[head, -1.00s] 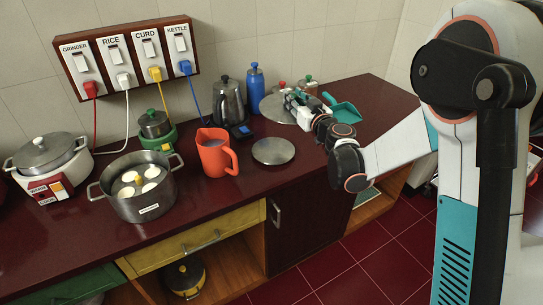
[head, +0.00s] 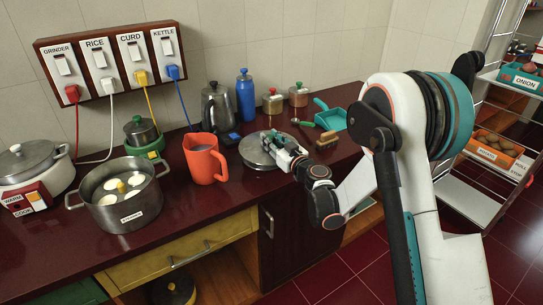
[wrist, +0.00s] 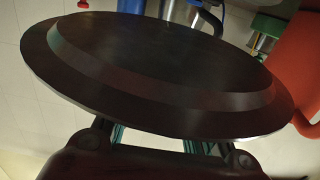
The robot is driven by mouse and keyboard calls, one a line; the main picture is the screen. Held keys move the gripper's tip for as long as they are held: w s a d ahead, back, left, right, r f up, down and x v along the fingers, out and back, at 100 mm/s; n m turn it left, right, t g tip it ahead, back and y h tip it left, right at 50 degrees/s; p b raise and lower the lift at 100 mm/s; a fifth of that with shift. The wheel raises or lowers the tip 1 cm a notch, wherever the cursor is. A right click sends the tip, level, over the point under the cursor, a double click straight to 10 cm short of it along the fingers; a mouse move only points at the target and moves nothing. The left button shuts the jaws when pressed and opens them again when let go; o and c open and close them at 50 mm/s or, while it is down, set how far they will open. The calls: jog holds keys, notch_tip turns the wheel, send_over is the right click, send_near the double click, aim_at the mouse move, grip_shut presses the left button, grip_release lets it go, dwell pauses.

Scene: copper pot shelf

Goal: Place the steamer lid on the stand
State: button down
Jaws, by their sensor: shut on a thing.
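The steamer lid (head: 256,148) is a round grey metal disc, shown in the head view to the right of the orange jug. My gripper (head: 277,146) is shut on its right side. In the wrist view the lid (wrist: 160,65) is a large dark disc with a stepped rim, filling most of the picture. The stand (head: 259,168) is a flat round plate on the counter, almost wholly hidden under the lid. Only its near edge seems to show. I cannot tell whether lid and stand touch.
The orange jug (head: 204,160) stands close left of the lid. The kettle (head: 218,112) and blue bottle (head: 245,97) stand behind. A brush (head: 326,140) and teal dustpan (head: 332,117) lie to the right. A steel pot with eggs (head: 121,194) is further left.

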jog(key=shift+f+b, duration=0.85)
jog(key=shift+f, duration=1.5)
jog(key=shift+r, duration=0.1)
jog(key=c, duration=1.3)
grip_release()
